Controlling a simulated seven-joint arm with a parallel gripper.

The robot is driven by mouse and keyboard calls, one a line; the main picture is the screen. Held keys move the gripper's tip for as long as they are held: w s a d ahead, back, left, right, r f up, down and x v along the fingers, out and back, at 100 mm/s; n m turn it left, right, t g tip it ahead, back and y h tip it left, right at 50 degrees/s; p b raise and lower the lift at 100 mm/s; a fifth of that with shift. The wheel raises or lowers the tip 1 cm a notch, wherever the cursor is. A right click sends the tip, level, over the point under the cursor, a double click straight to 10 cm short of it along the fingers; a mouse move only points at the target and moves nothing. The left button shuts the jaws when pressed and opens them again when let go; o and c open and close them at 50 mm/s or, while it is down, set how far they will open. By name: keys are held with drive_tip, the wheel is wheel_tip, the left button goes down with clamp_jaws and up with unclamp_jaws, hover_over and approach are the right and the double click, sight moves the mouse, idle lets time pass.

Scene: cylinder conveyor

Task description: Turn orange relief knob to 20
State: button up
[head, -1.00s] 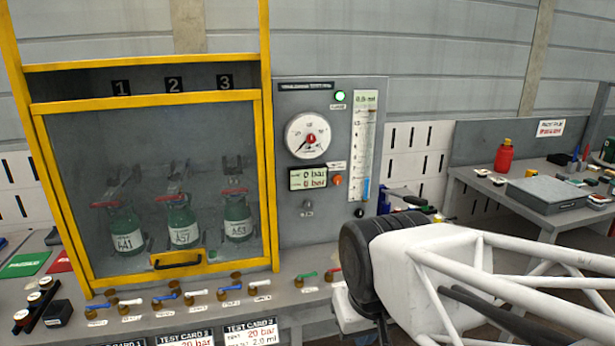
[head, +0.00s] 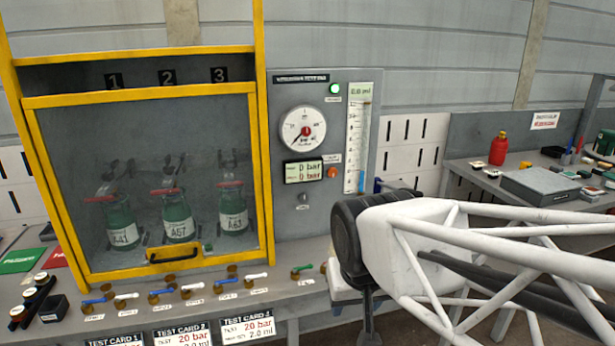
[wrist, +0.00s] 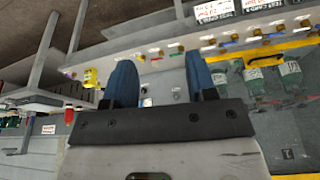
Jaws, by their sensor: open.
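The orange relief knob (head: 332,172) is a small round knob on the grey test panel (head: 285,230), right of a two-line display (head: 303,171) reading 0 bar on both lines. A round white gauge (head: 303,128) with a red centre is above the display. My gripper (wrist: 160,75) shows in the wrist view with two blue fingers spread apart and nothing held between them. In the head view, the end of my arm is below and right of the knob, apart from it. The fingertips are hard to make out there.
A yellow-framed guard (head: 258,170) encloses three green cylinders (head: 178,222) left of the panel. Several small coloured valve handles (head: 190,287) line the bench front. A clear level tube (head: 355,145) stands right of the knob. A side bench holds a red bottle (head: 498,150).

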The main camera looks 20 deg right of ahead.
drive_tip(key=w+d+r+m+t, duration=0.1)
drive_tip(key=w+d+m+t, duration=0.25)
drive_tip(key=w, duration=1.05)
drive_tip(key=w+d+m+t+h, duration=0.1)
drive_tip(key=w+d+m+t, duration=0.3)
drive_tip(key=w, duration=0.9)
drive_tip(key=w+d+r+m+t, duration=0.15)
drive_tip(key=w+d+m, duration=0.4)
drive_tip(key=w, duration=0.85)
drive_tip(key=w+d+f+m+t+y, duration=0.1)
drive_tip(key=w+d+f+m+t, duration=0.1)
drive_tip(key=w, duration=0.4)
drive_tip(key=w+d+f+m+t+y, duration=0.1)
drive_tip(key=w+d+f+m+t, duration=0.15)
drive_tip(key=w, duration=0.25)
drive_tip(key=m+t+y, duration=0.3)
drive_tip(key=m+y, duration=0.1)
drive_tip(key=y, duration=0.1)
approach(334, 174)
drive_tip(key=r, duration=0.1)
drive_tip(key=shift+w+a+f, duration=0.1)
drive_tip(key=shift+w+f, duration=0.35)
drive_tip(key=shift+w, duration=0.1)
drive_tip(key=shift+m, duration=0.25)
drive_tip(key=shift+x, duration=3.95)
drive_tip(key=shift+r, duration=0.1)
